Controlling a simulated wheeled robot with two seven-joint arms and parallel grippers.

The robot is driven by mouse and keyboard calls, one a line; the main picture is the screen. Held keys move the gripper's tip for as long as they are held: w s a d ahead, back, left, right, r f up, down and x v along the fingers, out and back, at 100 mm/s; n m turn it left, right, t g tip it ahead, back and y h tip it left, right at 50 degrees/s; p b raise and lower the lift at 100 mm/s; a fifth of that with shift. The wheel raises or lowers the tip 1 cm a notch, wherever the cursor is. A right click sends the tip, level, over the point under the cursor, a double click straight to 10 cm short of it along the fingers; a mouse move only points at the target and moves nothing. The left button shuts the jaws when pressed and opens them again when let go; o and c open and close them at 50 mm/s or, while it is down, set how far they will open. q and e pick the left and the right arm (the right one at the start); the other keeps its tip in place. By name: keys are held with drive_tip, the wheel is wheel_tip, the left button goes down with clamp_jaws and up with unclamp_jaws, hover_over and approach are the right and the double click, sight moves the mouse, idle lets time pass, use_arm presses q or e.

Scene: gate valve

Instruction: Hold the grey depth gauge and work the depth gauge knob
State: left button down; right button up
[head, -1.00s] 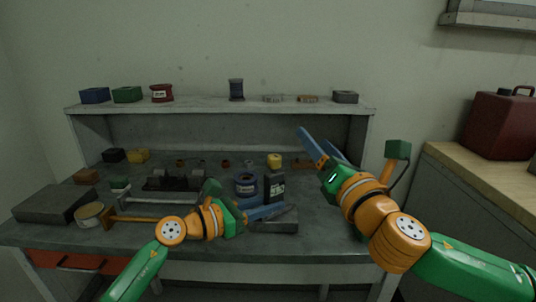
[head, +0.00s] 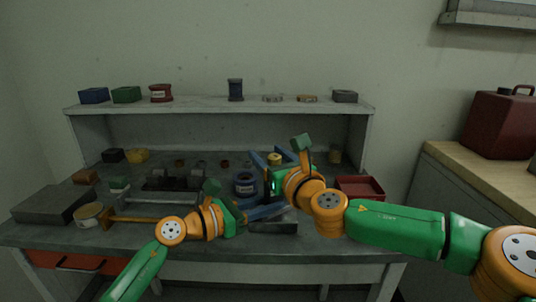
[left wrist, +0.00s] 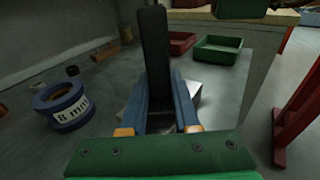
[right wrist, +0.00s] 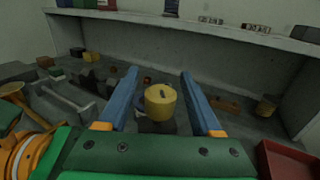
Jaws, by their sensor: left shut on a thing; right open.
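The depth gauge shows in the left wrist view as a dark grey upright body (left wrist: 154,50) between the fingers of my left gripper (head: 282,208), which is shut on it. In the head view my right gripper hides most of the gauge. A yellow round knob (right wrist: 160,102) with a small dark mark on top shows in the right wrist view, above a dark shape. It also shows in the head view (head: 274,158). My right gripper (right wrist: 158,75) is open, with one finger on each side of the knob and a gap on both sides.
A blue ring marked 8 mm (left wrist: 62,105) stands left of the gauge. A red tray (head: 360,187) lies to the right, with a green tray (left wrist: 217,49) near it in the left wrist view. A shelf (head: 220,104) with small items runs behind. A grey block (head: 55,204) lies far left.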

drive_tip(key=shift+w+a, duration=0.1)
drive_tip(key=shift+w, duration=0.05)
clamp_jaws()
drive_tip(key=shift+n+y, duration=0.3)
drive_tip(key=shift+y, duration=0.2)
drive_tip(key=shift+s+a+r+n+g+y, duration=0.1)
drive_tip(key=shift+s+a+n+g+y, duration=0.1)
drive_tip(key=shift+n+g+y, duration=0.95)
drive_tip(key=shift+s+a+r+n+g+y, duration=0.15)
drive_tip(key=shift+a+n+g+y, duration=0.1)
drive_tip(key=shift+n+g+y, duration=0.8)
drive_tip(key=shift+s+a+n+g+y, duration=0.2)
drive_tip(key=shift+n+g+y, duration=0.7)
drive_tip(key=shift+g+y, duration=0.4)
drive_tip(key=shift+f+g, duration=0.1)
drive_tip(key=shift+g, duration=0.3)
drive_tip(key=shift+s+f+n, duration=0.1)
drive_tip(key=shift+s+n, duration=0.05)
drive_tip(key=shift+n, duration=0.15)
